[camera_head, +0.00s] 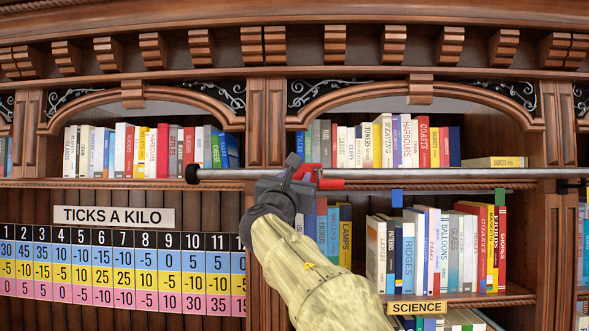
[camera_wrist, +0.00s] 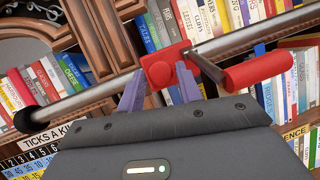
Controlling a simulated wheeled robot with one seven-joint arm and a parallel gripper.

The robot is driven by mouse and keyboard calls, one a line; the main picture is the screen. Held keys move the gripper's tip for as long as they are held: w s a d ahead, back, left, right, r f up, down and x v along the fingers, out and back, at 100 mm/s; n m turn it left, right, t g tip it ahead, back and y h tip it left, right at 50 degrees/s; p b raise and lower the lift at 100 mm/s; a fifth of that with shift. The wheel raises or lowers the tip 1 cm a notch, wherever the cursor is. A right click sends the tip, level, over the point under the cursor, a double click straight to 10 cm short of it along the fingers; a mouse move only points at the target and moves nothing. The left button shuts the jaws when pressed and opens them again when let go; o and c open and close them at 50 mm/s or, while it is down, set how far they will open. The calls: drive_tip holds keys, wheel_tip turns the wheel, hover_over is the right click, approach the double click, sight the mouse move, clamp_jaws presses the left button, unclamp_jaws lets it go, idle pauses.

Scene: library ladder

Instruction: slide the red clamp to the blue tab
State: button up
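The red clamp (camera_head: 308,173) sits on the grey rail (camera_head: 430,173), near the rail's left end. Its red handle points right; it also shows in the wrist view (camera_wrist: 258,73). My gripper (camera_head: 298,175) is at the clamp's body. In the wrist view, the two purple-grey fingers of my gripper (camera_wrist: 160,85) stand apart on either side of the clamp's red block (camera_wrist: 166,64). Whether they press on it cannot be told. The blue tab (camera_head: 397,197) is just below the rail, to the right of the clamp.
A green tab (camera_head: 500,197) is farther right below the rail. A black stop (camera_head: 191,174) ends the rail at left. Bookshelves stand close behind the rail, with a SCIENCE label (camera_head: 416,307) below. The rail between clamp and blue tab looks clear.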

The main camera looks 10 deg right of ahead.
drive_tip(key=shift+w+d, duration=0.1)
drive_tip(key=shift+w, duration=0.15)
drive_tip(key=shift+s, duration=0.2)
drive_tip(key=c, duration=0.4)
clamp_jaws()
